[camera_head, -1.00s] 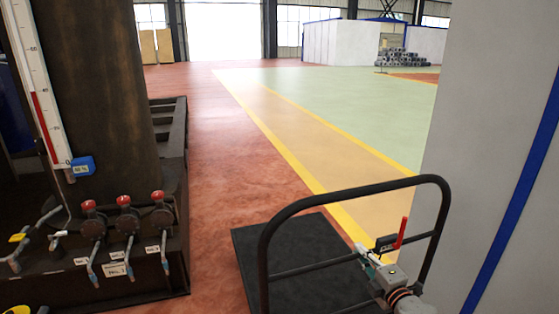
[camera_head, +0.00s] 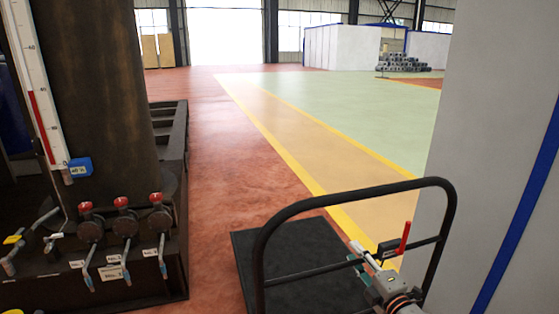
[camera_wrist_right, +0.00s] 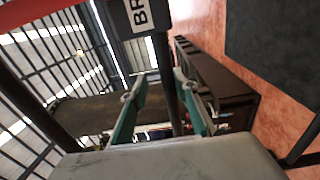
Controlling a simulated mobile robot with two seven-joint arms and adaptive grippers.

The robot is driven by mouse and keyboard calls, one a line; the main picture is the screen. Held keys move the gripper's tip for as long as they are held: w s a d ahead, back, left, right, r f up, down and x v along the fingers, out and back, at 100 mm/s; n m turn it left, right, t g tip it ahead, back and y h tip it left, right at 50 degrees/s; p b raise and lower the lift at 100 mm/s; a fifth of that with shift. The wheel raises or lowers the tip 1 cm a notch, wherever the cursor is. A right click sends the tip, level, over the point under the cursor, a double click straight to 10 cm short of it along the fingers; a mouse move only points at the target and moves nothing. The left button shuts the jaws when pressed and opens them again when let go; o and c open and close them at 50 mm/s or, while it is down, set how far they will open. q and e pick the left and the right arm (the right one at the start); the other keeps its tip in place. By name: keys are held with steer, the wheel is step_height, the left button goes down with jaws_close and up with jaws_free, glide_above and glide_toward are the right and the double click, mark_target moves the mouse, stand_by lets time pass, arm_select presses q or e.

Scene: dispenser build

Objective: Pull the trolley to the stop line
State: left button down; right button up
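The trolley has a dark flat platform (camera_head: 300,262) and a black tubular handle frame (camera_head: 345,199) standing nearest me. A red brake lever (camera_head: 404,236) with a black label plate sits on the frame's lower crossbar. My right gripper (camera_head: 362,261) is at that crossbar, just left of the lever. In the right wrist view, its two green fingers (camera_wrist_right: 160,82) stand apart on either side of the dark bar (camera_wrist_right: 168,75), with a gap showing on one side. The label plate (camera_wrist_right: 138,18) is close by. My left gripper is out of view. I cannot identify which floor marking is the stop line.
A dark machine base (camera_head: 100,272) with several red-capped valves stands at left. A grey wall panel (camera_head: 490,150) with a blue stripe is close at right. Open red floor (camera_head: 225,160) and a yellow-edged walkway (camera_head: 310,140) stretch ahead.

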steer(key=shift+d+f, duration=0.25)
steer(key=shift+f, duration=0.15)
steer(key=shift+f, duration=0.1)
steer(key=shift+s+d, duration=0.1)
steer(key=shift+s, duration=0.05)
